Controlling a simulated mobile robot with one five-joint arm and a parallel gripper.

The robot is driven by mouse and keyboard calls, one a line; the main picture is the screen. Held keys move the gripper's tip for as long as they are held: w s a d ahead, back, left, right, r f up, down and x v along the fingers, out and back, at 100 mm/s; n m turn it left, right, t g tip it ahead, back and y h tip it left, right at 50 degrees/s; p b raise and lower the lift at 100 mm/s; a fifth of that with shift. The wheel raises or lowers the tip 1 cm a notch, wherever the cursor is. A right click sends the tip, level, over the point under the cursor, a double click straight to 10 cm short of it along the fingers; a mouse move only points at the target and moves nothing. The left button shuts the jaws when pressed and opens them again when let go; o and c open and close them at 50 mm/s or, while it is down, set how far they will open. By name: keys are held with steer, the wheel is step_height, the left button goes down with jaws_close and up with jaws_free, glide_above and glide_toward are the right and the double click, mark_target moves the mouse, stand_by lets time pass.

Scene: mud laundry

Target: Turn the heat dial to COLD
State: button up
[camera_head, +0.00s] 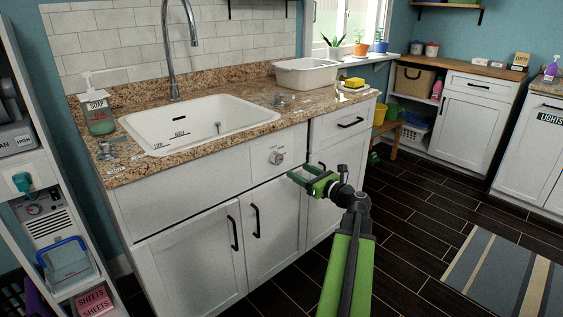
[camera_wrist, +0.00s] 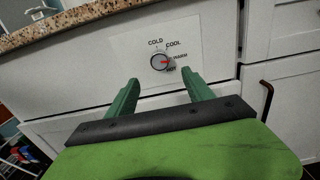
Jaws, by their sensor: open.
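The heat dial (camera_head: 276,157) is a small round grey knob on a white panel on the cabinet front under the counter. In the wrist view the dial (camera_wrist: 158,63) has the labels COLD, COOL, WARM and HOT around its upper and right sides. Its red mark points right, towards the WARM label. My gripper (camera_head: 299,173) is just in front of the cabinet, to the lower right of the dial in the head view. In the wrist view my gripper (camera_wrist: 160,77) has its green fingers apart, with the dial beyond and between the tips. Nothing is held.
A white sink (camera_head: 245,117) is set in the granite counter (camera_head: 190,152). Black door handles (camera_head: 256,220) stick out below the dial. A shelf unit (camera_head: 75,190) stands at the left. The dark floor (camera_head: 405,220) is clear to the right, up to a striped rug (camera_head: 500,275).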

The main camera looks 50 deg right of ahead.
mark_target(280, 160)
steer(key=w, duration=1.1)
steer(key=shift+w+d, duration=0.1)
steer(key=shift+d, duration=0.3)
jaws_close()
steer(key=c, duration=1.3)
jaws_free()
steer(key=shift+d, duration=0.35)
steer(key=shift+a, duration=0.2)
jaws_close()
